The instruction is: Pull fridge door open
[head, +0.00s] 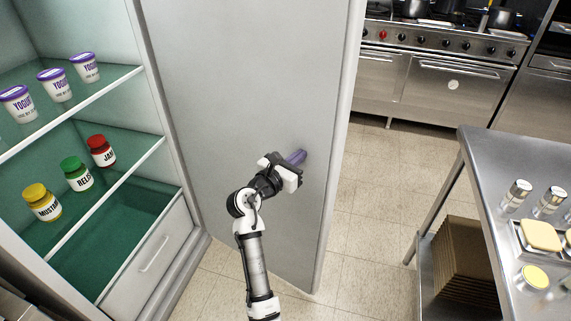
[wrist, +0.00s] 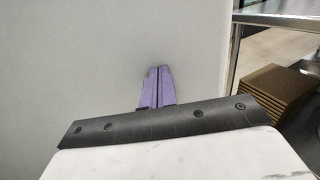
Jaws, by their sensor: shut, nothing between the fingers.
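The fridge door (head: 245,90) stands wide open, swung out to the right of the fridge interior (head: 110,230). Its broad grey inner face is toward me and it fills most of the wrist view (wrist: 75,65). My gripper (head: 299,156) is at the door's inner face, right of its middle, with its purple fingers shut and empty. In the wrist view the closed fingers (wrist: 157,78) point at the door surface. I cannot tell whether they touch it. The door's handle is not visible.
Yogurt cups (head: 55,84) and jars (head: 77,173) stand on the fridge shelves. A steel table (head: 485,160) with shakers and a tray stands at the right, brown cardboard (head: 455,265) beneath it. A stove (head: 440,75) is behind. Tiled floor (head: 372,215) lies clear between door and table.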

